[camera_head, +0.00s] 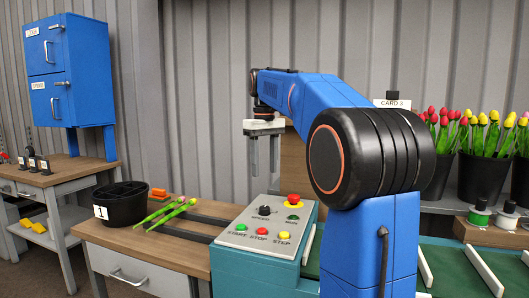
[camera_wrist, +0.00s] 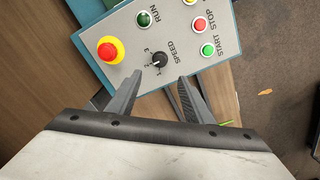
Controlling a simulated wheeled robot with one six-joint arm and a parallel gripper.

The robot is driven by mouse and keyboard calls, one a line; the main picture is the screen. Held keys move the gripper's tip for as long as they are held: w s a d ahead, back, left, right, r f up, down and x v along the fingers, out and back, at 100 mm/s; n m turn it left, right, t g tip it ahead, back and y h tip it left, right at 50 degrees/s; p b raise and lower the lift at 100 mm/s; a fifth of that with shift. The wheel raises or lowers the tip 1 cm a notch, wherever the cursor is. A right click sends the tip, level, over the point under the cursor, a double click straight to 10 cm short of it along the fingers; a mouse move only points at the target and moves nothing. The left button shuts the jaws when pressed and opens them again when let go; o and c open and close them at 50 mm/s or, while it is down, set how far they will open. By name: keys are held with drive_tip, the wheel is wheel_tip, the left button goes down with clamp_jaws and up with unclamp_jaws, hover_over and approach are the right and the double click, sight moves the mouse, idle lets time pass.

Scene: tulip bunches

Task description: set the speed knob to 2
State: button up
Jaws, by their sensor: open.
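The speed knob (camera_head: 264,211) is a small black dial on the sloped grey top of a teal control box (camera_head: 258,262). In the wrist view the knob (camera_wrist: 160,60) has a white pointer line and the numbers 1, 2 and 3 beside it; I cannot tell surely which number the line meets. My gripper (camera_head: 263,172) hangs above the box, fingers down. In the wrist view my gripper (camera_wrist: 158,82) is open and empty, its fingertips short of the knob on either side, apart from it.
On the panel are a red emergency button (camera_head: 292,199) with a yellow collar, a green RUN lamp (camera_head: 293,217), and START (camera_head: 241,227), STOP (camera_head: 262,231) and STEP (camera_head: 284,235) buttons.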

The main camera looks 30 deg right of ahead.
wheel_tip(320, 180, up, 5)
drive_tip(key=shift+f, duration=0.2)
idle(0.6)
